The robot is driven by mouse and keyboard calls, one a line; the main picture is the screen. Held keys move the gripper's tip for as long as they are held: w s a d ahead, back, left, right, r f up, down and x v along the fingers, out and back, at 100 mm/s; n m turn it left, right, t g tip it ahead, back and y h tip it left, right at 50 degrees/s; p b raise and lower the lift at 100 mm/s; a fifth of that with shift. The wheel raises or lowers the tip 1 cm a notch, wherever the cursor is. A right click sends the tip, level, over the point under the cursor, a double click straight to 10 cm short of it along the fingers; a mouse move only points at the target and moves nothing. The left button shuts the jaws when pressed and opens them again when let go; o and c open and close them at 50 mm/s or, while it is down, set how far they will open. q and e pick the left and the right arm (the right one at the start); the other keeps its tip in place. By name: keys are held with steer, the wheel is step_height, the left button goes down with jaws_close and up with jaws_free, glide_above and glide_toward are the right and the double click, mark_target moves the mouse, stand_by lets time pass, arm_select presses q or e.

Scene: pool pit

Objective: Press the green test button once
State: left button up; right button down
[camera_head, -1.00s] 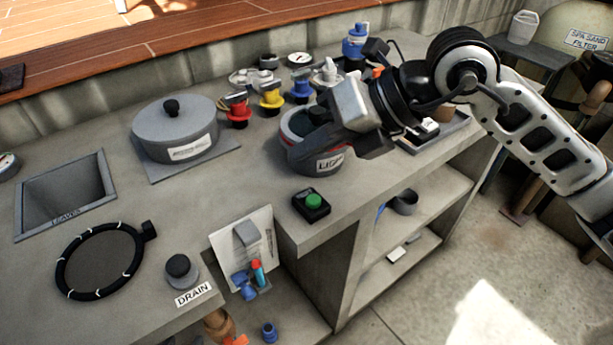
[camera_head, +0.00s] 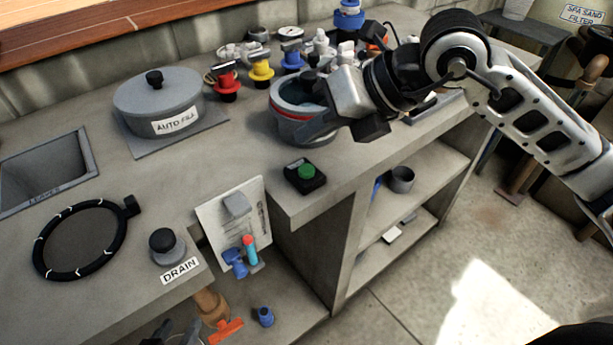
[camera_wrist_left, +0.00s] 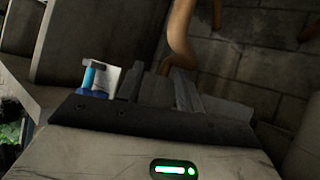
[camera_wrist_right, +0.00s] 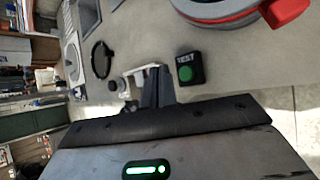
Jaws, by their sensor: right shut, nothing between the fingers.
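The green test button (camera_head: 306,171) sits on a small black box (camera_head: 304,182) near the counter's front edge. In the right wrist view the green button (camera_wrist_right: 186,74) and its box, lettered "TEST" (camera_wrist_right: 188,59), lie just right of my fingertips. My right gripper (camera_head: 303,136) is shut and empty, in front of the red-banded grey pot and above and behind the button in the head view, apart from it. My left gripper (camera_head: 176,333) shows only as dark tips at the bottom edge. Its fingers (camera_wrist_left: 170,85) show in the left wrist view, but their gap is unclear.
The pot (camera_head: 289,122) stands behind the button box. A lidded "AUTO FILL" pot (camera_head: 160,95), a black hoop (camera_head: 42,257) and a "DRAIN" knob (camera_head: 165,243) are at left. Coloured valves (camera_head: 260,72) stand at the back.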

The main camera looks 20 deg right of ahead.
mark_target(314, 173)
step_height(314, 173, down, 3)
steer(key=shift+f+b, duration=0.2)
steer(key=shift+b, duration=0.95)
arm_select(q)
steer(key=shift+d+f+t, duration=0.15)
steer(key=shift+f+t, duration=0.15)
steer(key=shift+f, duration=0.1)
steer(key=shift+f, duration=0.2)
steer(key=shift+r, duration=0.15)
arm_select(e)
steer(key=shift+f, duration=0.1)
arm_select(q)
steer(key=shift+f+b, duration=0.5)
steer(key=shift+b, duration=0.05)
arm_select(e)
steer(key=shift+f, duration=0.35)
arm_select(q)
steer(key=shift+f+b, duration=0.5)
steer(key=shift+f, duration=0.1)
arm_select(e)
steer(key=shift+f, duration=0.5)
arm_select(q)
steer(key=shift+r, duration=0.1)
arm_select(e)
steer(key=shift+r, duration=0.1)
arm_select(q)
steer(key=shift+r+p, duration=0.6)
steer(key=shift+p, duration=0.05)
arm_select(e)
steer(key=shift+r, duration=0.85)
